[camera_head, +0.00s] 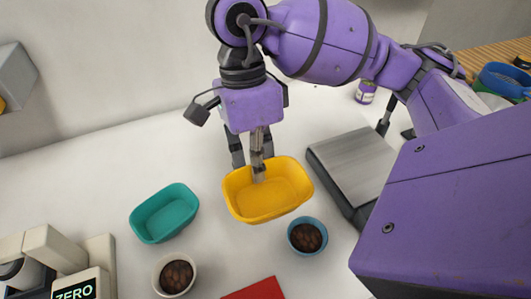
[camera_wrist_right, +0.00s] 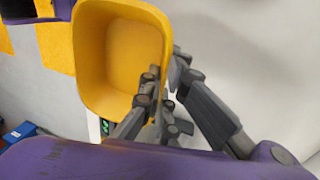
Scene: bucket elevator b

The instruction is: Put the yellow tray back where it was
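The yellow tray (camera_head: 250,205) is upright and looks empty, in the middle of the head view. My right gripper (camera_head: 250,165) comes down at its far rim, with one finger inside the tray and another behind the wall. In the right wrist view the yellow tray (camera_wrist_right: 125,55) fills the upper left, and the fingers of my right gripper (camera_wrist_right: 168,85) close on its right-hand rim. I cannot tell whether the tray's bottom touches the white table. My left gripper is in neither view.
A teal tray (camera_head: 164,212) stands left of the yellow one. A blue cup (camera_head: 307,237) and a white cup (camera_head: 175,277) hold dark contents. A grey metal plate (camera_head: 350,170) lies close on the right. A device marked ZERO (camera_head: 75,291) stands front left.

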